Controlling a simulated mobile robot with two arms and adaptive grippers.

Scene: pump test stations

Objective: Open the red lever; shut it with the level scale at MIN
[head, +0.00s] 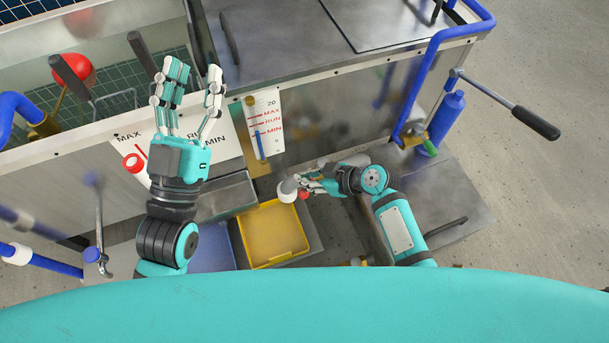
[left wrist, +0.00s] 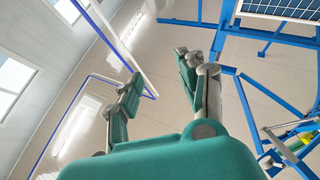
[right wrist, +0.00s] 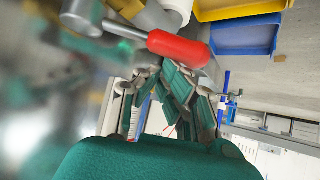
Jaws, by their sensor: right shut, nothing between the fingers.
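The red lever (right wrist: 178,48) shows in the right wrist view as a red grip on a grey metal stem. In the head view only a small red part (head: 304,195) shows beside my right fingers. My right gripper (head: 305,185) is shut and empty, close to the lever; in the right wrist view its fingers (right wrist: 178,88) lie just below the red grip. I cannot tell whether they touch. The level scale (head: 264,122) is marked 20, MAX, RUN and MIN; its blue column tops out about at MIN. My left gripper (head: 193,78) is open and empty, raised left of the scale.
A yellow tray (head: 274,232) and a blue tray (head: 216,245) sit below the scale, near a white cylinder (head: 287,196). A MAX–RUN–MIN plate with a red knob (head: 133,162) is behind my left arm. A black-handled crank (head: 535,122) juts out at right.

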